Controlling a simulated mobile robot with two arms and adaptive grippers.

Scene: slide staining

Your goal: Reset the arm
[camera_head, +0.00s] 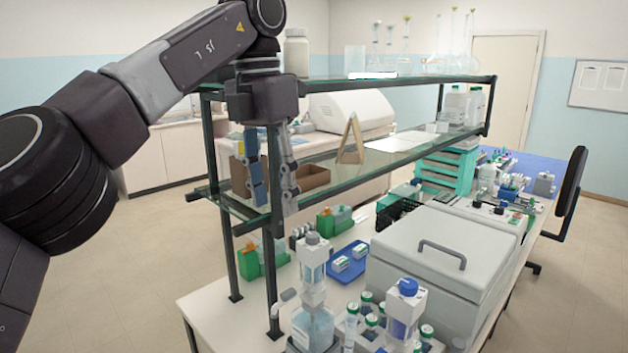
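My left arm comes in from the left, and its gripper (275,200) hangs pointing down at the near left end of the glass shelf rack (400,158). Its two fingers are apart, with a dark rack post showing behind the gap, and nothing shows between them. I cannot tell whether the gripper touches the rack. My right arm and gripper are not in view.
Below stand a wash bottle (313,330), a blue-capped bottle (405,312), several small capped bottles and a large grey lidded box (440,262). A cardboard tray (312,178) and glassware occupy the shelves. Open floor lies at left.

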